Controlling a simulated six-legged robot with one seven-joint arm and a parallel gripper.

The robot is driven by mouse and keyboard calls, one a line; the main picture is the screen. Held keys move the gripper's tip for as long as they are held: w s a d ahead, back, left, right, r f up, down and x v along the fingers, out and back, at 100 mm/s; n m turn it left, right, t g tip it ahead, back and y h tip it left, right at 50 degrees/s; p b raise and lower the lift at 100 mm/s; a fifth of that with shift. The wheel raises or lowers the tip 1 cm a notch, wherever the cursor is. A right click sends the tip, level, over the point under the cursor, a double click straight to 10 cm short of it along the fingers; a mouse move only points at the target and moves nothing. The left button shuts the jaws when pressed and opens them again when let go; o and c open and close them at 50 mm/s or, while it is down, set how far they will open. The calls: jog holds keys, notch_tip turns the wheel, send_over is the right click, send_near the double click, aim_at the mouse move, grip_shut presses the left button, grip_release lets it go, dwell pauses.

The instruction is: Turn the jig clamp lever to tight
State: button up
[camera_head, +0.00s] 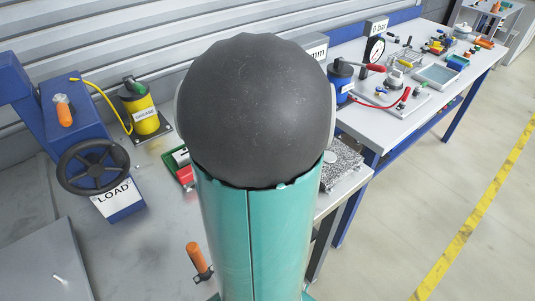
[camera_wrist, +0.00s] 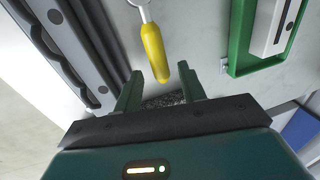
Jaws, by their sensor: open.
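In the wrist view my gripper (camera_wrist: 160,88) is open, with its two dark green fingers apart and nothing between them. A lever-like yellow handle (camera_wrist: 153,52) on a short metal shaft lies just beyond the fingertips, its rounded end pointing toward the gap between them. The shaft's far end meets a ring at the top edge of the picture, partly cut off. I cannot tell for certain that this is the jig clamp lever, or its setting. In the head view my own arm covers the middle, and neither my gripper nor this yellow handle shows.
A green tray (camera_wrist: 236,62) lies right of the handle, and a dark slotted rail (camera_wrist: 62,50) lies left. In the head view, a black handwheel (camera_head: 93,167), yellow grease can (camera_head: 139,108) and orange-handled tool (camera_head: 197,258) are on the left bench. A pressure gauge (camera_head: 376,48) stands right.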

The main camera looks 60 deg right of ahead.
notch_tip(320, 180, up, 13)
jog(key=s+a, duration=0.1)
jog(key=s, duration=0.1)
jog(key=shift+s+a+r, duration=0.15)
jog(key=shift+r, duration=0.05)
dwell(0.4)
